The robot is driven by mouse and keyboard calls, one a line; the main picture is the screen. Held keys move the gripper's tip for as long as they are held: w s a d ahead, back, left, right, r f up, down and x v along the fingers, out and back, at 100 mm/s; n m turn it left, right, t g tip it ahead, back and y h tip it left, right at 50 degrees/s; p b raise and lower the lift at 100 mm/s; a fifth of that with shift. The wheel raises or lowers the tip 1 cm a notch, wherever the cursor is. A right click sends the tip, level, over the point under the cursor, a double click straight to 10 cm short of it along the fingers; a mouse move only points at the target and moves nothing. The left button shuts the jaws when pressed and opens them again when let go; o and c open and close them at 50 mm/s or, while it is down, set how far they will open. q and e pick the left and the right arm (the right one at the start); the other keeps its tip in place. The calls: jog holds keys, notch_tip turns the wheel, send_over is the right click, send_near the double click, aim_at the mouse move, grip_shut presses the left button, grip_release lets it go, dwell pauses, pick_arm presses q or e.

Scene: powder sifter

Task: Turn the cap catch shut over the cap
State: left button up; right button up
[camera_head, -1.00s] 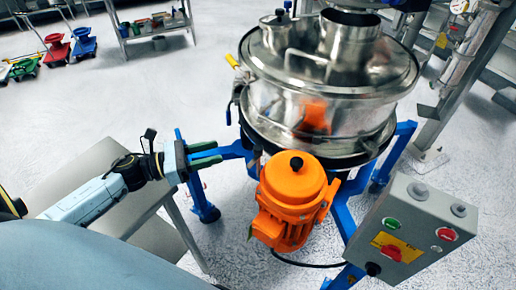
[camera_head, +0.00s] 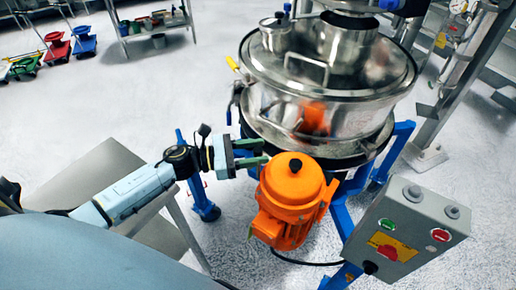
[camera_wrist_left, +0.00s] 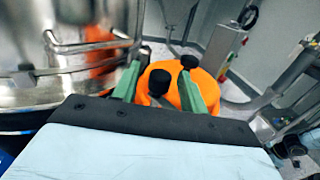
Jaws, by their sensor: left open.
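My left gripper (camera_head: 262,152) is open, its two green fingers reaching toward the side of the orange motor housing (camera_head: 283,215). In the left wrist view the gripper (camera_wrist_left: 160,76) has a dark knob on a short stem (camera_wrist_left: 158,83) between its fingers, apparently untouched. This knob may be the cap catch; I cannot tell for sure. A round black cap-like knob (camera_head: 295,164) sits on top of the orange housing, and it also shows in the left wrist view (camera_wrist_left: 190,62) by the right finger. My right gripper is not in view.
The steel sifter drum (camera_head: 320,105) stands behind the motor, close to the fingers. A grey control box (camera_head: 405,232) is at the right. A grey table (camera_head: 95,180) lies under my left arm. A blue stand leg (camera_head: 201,190) is near the gripper.

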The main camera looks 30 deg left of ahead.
pick_arm(q)
jog(key=shift+w+d, duration=0.25)
jog(key=shift+d, duration=0.1)
jog(key=shift+c, duration=0.3)
grip_shut()
